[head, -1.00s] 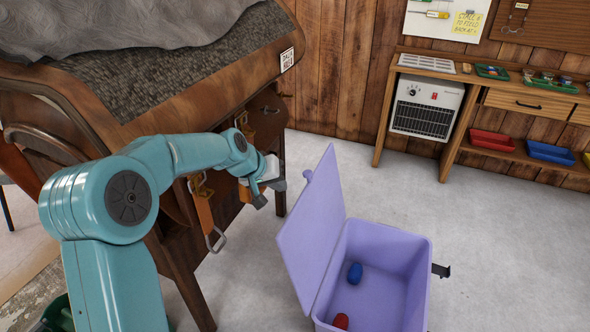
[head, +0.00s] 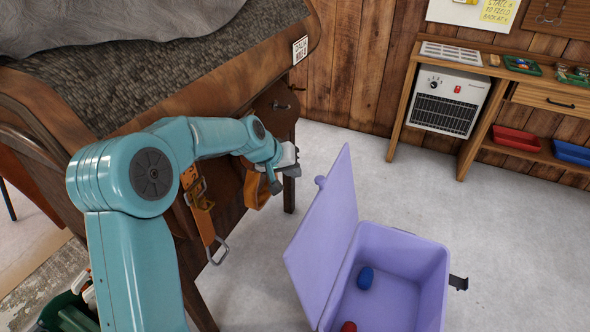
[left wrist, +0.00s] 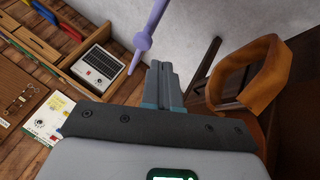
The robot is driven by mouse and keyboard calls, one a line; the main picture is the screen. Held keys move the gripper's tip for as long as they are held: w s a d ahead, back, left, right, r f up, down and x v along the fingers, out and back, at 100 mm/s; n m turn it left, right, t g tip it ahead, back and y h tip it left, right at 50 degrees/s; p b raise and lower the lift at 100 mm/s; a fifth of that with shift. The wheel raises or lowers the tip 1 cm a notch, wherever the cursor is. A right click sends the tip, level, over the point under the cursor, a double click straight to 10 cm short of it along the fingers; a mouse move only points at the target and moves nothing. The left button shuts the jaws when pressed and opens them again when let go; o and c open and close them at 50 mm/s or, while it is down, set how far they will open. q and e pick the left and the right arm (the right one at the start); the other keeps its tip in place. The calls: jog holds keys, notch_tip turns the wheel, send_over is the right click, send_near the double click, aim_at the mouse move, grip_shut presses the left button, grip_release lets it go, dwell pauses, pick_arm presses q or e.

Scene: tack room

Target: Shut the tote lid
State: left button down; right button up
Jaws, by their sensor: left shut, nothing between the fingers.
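The purple tote (head: 400,250) stands on the floor at the lower right of the head view. Its lid (head: 325,235) stands up, open, on the tote's left side, with a small rounded tab at its top left edge. Inside lie a blue item (head: 365,278) and a red item (head: 348,326), partly cut off. My left gripper (head: 292,164) is shut and empty, left of the lid's upper part and apart from it. In the left wrist view the closed fingers (left wrist: 163,80) are close to the lid's thin purple edge and tab (left wrist: 143,41). My right gripper is not in view.
A wooden stand (head: 225,70) with a grey cover and hanging leather straps (head: 200,205) is close to my left arm. A dark latch (head: 458,283) juts from the tote's right side. A heater (head: 447,100) sits under the bench at the back. The floor between is clear.

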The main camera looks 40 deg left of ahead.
pick_arm(q)
jog(key=x, duration=0.7)
jog(key=shift+d+f+b, duration=0.15)
jog(key=shift+f+b, duration=0.15)
jog(key=shift+b, duration=0.15)
jog(key=shift+w, duration=0.15)
